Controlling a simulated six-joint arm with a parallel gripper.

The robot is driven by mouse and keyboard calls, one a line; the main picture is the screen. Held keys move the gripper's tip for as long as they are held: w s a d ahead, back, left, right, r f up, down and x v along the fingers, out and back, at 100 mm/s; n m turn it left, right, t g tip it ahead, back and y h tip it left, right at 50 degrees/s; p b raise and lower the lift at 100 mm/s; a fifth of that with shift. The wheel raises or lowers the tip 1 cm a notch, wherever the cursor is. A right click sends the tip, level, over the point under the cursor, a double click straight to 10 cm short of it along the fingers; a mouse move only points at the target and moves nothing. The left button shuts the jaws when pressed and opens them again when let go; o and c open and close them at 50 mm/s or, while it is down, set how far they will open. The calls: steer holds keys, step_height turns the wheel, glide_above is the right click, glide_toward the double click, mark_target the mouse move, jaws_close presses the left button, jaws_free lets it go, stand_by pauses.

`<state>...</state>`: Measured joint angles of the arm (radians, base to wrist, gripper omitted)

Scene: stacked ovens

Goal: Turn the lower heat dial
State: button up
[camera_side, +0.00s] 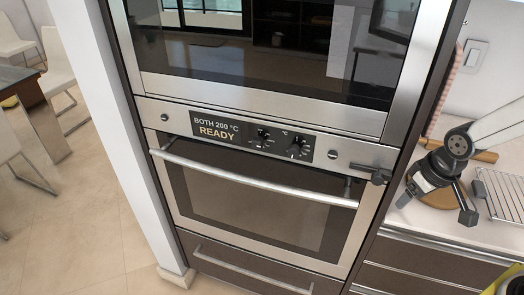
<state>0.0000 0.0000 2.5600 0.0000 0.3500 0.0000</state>
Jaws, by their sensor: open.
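The lower oven's control panel (325,150) carries two small dark dials. The left dial (263,134) sits nearer the display, and the right dial (297,149) has a "°C" mark above it. Their exact settings are too small to read. The display (215,129) reads "BOTH 200 °C READY". My gripper (423,197) is at the right, beside the oven and over the counter edge. Its dark fingertips are spread wide apart with nothing seen between them. It is well to the right of both dials and touches neither.
The lower oven's bar handle (255,181) runs below the panel, across the closed door (255,205). The upper oven (265,50) is above. A wire rack (500,192) and a wooden board (484,156) lie on the counter at right. Open floor (95,220) is at left.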

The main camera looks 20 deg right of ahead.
stand_by(0.5)
steer(key=w+a+f+h, duration=0.1)
steer(key=w+a+h, duration=0.1)
steer(key=a+h, duration=0.1)
steer(key=w+a+f+t+h, duration=0.1)
steer(key=w+a+h, duration=0.2)
steer(key=a+h, duration=0.1)
steer(key=w+a+t+h, duration=0.1)
steer(key=w+a+h, duration=0.1)
steer(key=a+h, duration=0.2)
steer(key=shift+w+a+f, duration=0.2)
steer(key=shift+a, duration=0.3)
steer(key=shift+w+a+f, duration=0.15)
steer(key=shift+a+f, duration=0.05)
steer(key=shift+a, duration=0.25)
steer(key=m+t+h, duration=0.2)
steer(key=m+t, duration=0.6)
steer(key=m, duration=0.1)
glide_toward(293, 154)
steer(key=shift+x, duration=1.2)
steer(key=shift+r, duration=0.1)
steer(key=shift+d, duration=0.1)
steer(key=shift+x, duration=3.85)
